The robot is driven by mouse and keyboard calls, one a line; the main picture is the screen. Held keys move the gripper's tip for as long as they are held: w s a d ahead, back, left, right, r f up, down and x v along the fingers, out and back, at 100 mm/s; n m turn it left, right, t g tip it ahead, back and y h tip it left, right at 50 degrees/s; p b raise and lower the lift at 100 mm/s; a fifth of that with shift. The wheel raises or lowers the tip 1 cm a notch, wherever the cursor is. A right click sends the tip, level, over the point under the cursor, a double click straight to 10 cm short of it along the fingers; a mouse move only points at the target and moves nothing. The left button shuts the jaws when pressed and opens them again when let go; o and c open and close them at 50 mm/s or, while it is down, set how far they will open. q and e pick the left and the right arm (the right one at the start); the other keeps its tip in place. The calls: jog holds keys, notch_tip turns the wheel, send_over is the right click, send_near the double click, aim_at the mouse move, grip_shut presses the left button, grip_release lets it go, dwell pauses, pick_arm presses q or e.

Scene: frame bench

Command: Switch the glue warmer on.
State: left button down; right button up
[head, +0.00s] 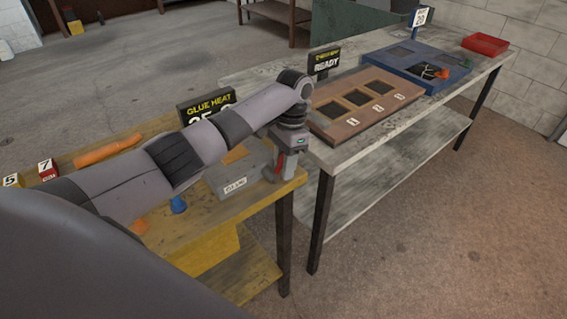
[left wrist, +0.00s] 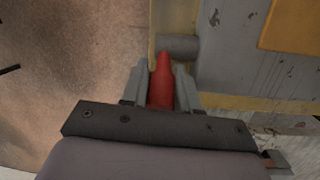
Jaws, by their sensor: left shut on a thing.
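The glue warmer (head: 232,184) is a grey box with a white label on the yellow-topped bench. A black GLUE HEAT sign (head: 207,103) stands behind it, its number partly hidden by my arm. My left gripper (head: 279,172) points down at the box's right end. It is shut on a red lever (head: 280,163). In the left wrist view the red lever (left wrist: 161,82) lies between the two fingers (left wrist: 161,84), next to a grey cylinder (left wrist: 178,47) on the box's side. My right gripper is not in view.
An orange tool (head: 108,149) and number blocks (head: 46,169) lie at the left of the bench. A blue object (head: 178,204) is in front of the warmer. The grey bench (head: 345,155) at right holds a brown tray (head: 330,127), a blue tray (head: 388,66) and a red bin (head: 485,44).

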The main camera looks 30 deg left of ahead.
pick_arm(q)
jog(key=shift+f+g, duration=0.15)
jog(key=shift+g, duration=0.15)
dwell(0.4)
jog(key=c, duration=1.2)
grip_release()
jog(key=b+v, duration=0.1)
jog(key=v, duration=0.6)
jog(key=shift+d, duration=0.15)
